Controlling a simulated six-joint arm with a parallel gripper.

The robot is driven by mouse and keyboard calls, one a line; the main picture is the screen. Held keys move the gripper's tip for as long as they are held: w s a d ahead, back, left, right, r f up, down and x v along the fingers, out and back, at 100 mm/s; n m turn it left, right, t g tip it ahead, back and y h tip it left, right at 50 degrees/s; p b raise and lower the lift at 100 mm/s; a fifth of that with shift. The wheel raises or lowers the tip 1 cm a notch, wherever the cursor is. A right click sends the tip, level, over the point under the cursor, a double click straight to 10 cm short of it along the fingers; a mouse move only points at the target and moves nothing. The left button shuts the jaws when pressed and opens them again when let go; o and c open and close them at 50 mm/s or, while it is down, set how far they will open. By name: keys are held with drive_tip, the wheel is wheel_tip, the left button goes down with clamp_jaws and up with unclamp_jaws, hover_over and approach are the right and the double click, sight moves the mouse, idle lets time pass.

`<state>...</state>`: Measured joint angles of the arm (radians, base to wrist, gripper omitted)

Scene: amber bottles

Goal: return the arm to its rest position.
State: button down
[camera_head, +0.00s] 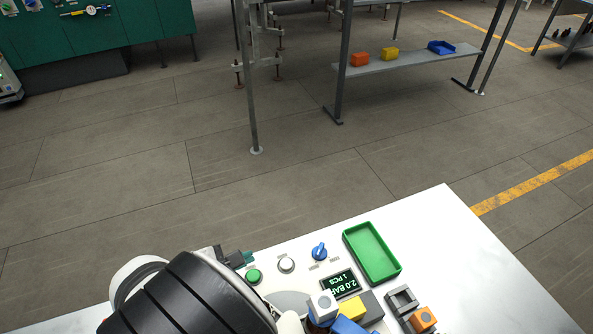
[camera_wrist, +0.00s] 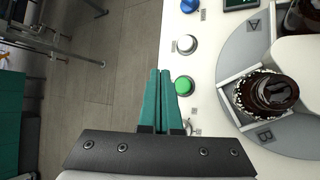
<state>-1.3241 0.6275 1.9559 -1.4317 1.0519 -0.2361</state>
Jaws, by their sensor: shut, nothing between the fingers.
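My gripper (camera_wrist: 161,100) shows in the wrist view with its two teal fingers together and nothing between them. It points along the edge of the white table (camera_wrist: 205,75), beside the green button (camera_wrist: 184,86). In the head view my arm fills the lower left, and the teal fingertips (camera_head: 240,258) show just behind the green button (camera_head: 254,276). An amber bottle (camera_wrist: 268,92) with a dark cap, seen from above, stands in a slot of the grey round plate (camera_wrist: 235,60) marked A and B. A second dark bottle (camera_wrist: 304,14) is cut off at the upper right.
On the table are a white button (camera_head: 286,264), a blue knob (camera_head: 319,251), a display (camera_head: 340,284), an empty green tray (camera_head: 372,252) and several coloured blocks near the front. The table's right part is clear. A shelf (camera_head: 405,60) stands beyond open floor.

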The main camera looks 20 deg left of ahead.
drive_tip(key=w+d+r+m+g+h, duration=0.25)
drive_tip(key=d+m, duration=0.25)
drive_tip(key=d, duration=0.4)
drive_tip(key=w+d+r+m+g+h, duration=0.1)
drive_tip(key=d+r+m, duration=0.35)
drive_tip(key=d, duration=0.35)
drive_tip(key=s+d+r+m+g+y, duration=0.1)
drive_tip(key=s+d+m+g, duration=0.1)
drive_tip(key=s+d+m, duration=0.2)
drive_tip(key=s+d+r+m+g+y, duration=0.1)
drive_tip(key=s+d+m+g, duration=0.1)
drive_tip(key=s+d+m, duration=0.2)
drive_tip(key=s+d+r+m+g+y, duration=0.1)
drive_tip(key=s+d+m+g+y, duration=0.1)
drive_tip(key=s+d+m, duration=0.2)
drive_tip(key=shift+s+d+r+m, duration=0.15)
drive_tip(key=shift+d+m, duration=0.5)
drive_tip(key=shift+m, duration=0.5)
drive_tip(key=shift+d+r+m, duration=0.1)
drive_tip(key=shift+d+m, duration=0.5)
drive_tip(key=shift+m, duration=0.5)
drive_tip(key=s+m+y, duration=0.1)
drive_tip(key=s+a+m+y, duration=0.1)
drive_tip(key=m, duration=0.1)
drive_tip(key=s+m+y, duration=0.1)
drive_tip(key=shift+s+a+r+m, duration=0.2)
drive_tip(key=shift+r+m, duration=0.1)
